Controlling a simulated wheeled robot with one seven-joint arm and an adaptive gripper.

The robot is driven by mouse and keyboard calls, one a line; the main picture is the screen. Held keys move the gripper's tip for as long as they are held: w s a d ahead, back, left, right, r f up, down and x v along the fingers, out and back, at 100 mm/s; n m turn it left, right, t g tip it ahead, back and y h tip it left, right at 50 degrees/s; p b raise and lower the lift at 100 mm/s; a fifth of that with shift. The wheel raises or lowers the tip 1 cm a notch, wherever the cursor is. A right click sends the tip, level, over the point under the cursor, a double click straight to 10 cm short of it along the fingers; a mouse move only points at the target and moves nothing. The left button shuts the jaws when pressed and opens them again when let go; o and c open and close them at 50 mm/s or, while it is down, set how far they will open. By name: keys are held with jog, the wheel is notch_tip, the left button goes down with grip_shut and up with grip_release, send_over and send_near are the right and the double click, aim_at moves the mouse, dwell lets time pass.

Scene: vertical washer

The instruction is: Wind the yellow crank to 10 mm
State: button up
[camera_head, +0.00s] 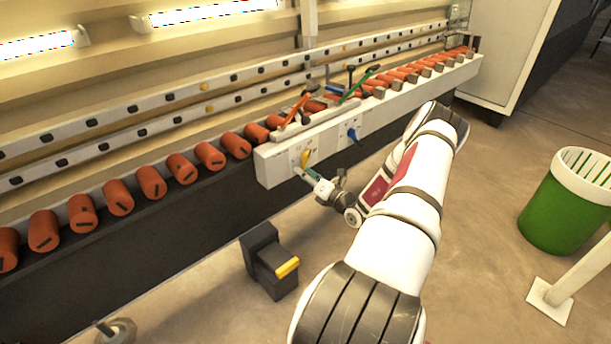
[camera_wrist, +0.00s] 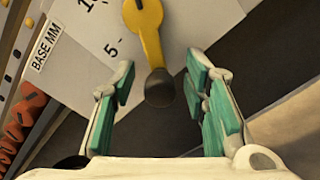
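The yellow crank (camera_head: 306,157) is on the front of the white panel (camera_head: 272,170). In the wrist view its yellow arm (camera_wrist: 149,38) runs down from the top edge to a dark round knob (camera_wrist: 160,89). A scale on the panel shows a "5" mark (camera_wrist: 114,49) left of the arm and a cut-off number starting with 1 higher up. A "BASE MM" label (camera_wrist: 45,46) is further left. My gripper (camera_wrist: 160,75) is open, its green-padded fingers on either side of the knob with gaps. The gripper also shows in the head view (camera_head: 305,173), close to the crank.
A blue crank (camera_head: 352,134) sits further right on the panel. Orange and green levers (camera_head: 360,83) stand above it. Orange rollers (camera_head: 151,182) line the machine. A black box with a yellow pedal (camera_head: 287,267) stands on the floor, and a green bin (camera_head: 560,211) at the right.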

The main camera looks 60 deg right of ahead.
aim_at(310, 163)
grip_shut()
jog(key=shift+d, duration=0.1)
jog(key=d+n, duration=0.1)
jog(key=n, duration=0.1)
jog(key=d+n, duration=0.1)
jog(key=n, duration=0.2)
jog(key=s+d+n, duration=0.1)
jog(key=n, duration=0.2)
jog(key=shift+d+f+p, duration=0.2)
jog(key=shift+f+p, duration=0.1)
jog(key=shift+p, duration=0.1)
jog(key=shift+s+d+r+n, duration=0.15)
jog(key=shift+d+n, duration=0.2)
jog(key=shift+n, duration=0.55)
jog(key=shift+w+d+r+n, duration=0.15)
jog(key=shift+d+n, duration=0.2)
jog(key=shift+n, duration=0.55)
jog(key=shift+s, duration=0.1)
